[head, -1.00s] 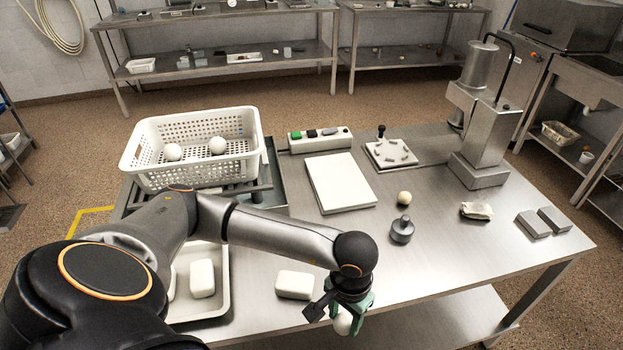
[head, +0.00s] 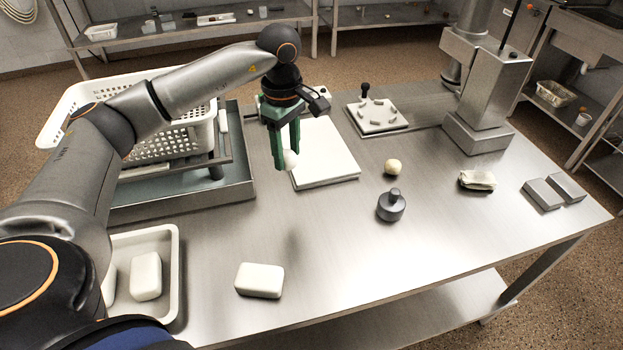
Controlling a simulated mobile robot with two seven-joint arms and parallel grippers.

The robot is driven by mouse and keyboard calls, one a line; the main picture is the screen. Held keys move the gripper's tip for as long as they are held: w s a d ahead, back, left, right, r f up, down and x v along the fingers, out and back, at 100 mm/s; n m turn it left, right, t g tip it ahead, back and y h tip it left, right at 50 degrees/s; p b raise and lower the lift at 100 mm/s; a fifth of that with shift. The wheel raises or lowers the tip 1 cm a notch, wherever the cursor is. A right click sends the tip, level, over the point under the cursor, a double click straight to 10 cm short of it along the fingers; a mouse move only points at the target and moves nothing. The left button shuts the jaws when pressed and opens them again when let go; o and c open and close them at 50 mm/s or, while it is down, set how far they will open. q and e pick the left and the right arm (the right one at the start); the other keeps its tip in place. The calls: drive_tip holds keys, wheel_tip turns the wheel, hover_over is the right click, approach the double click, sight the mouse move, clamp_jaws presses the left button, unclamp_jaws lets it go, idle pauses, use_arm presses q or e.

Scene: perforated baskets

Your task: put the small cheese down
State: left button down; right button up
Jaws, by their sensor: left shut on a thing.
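My left gripper (head: 285,165) is shut on a small white round cheese (head: 291,159). It holds the cheese in front of the left edge of the white board (head: 325,165), and the fingers point down. The cheese appears to be above the table, but its exact height is hard to tell. The fingers hide part of the cheese. My right gripper is not in view.
The white perforated basket (head: 75,110) stands at the back left, partly behind my arm. A cream ball (head: 393,167), a grey knobbed weight (head: 391,206) and a white block (head: 259,280) stand on the steel table (head: 340,265). A tray (head: 174,290) holds white blocks.

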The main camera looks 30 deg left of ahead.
sight(312, 248)
use_arm(q)
drive_tip(key=shift+w+a+r+n, duration=0.1)
drive_tip(key=shift+a+r+n, duration=0.1)
drive_tip(key=shift+n, duration=0.1)
drive_tip(key=shift+d, duration=0.25)
drive_tip(key=s+d+f, duration=0.1)
drive_tip(key=d+f, duration=0.1)
drive_tip(key=d, duration=0.2)
drive_tip(key=s+d+f, duration=0.1)
drive_tip(key=d+f, duration=0.2)
drive_tip(key=s+d+f, duration=0.1)
drive_tip(key=d+f, duration=0.2)
drive_tip(key=d, duration=0.1)
drive_tip(key=shift+s+d+f+p, duration=0.15)
drive_tip(key=shift+s+d+p, duration=0.15)
drive_tip(key=shift+p, duration=0.1)
drive_tip(key=shift+d+f, duration=0.3)
drive_tip(key=shift+f, duration=0.05)
drive_tip(key=shift+s+d+f, duration=0.1)
drive_tip(key=shift+d+f, duration=0.05)
drive_tip(key=shift+f, duration=0.8)
drive_tip(key=shift+d+f, duration=0.1)
drive_tip(key=shift+f, duration=0.8)
drive_tip(key=shift+f, duration=0.1)
drive_tip(key=shift+c, duration=1.5)
unclamp_jaws()
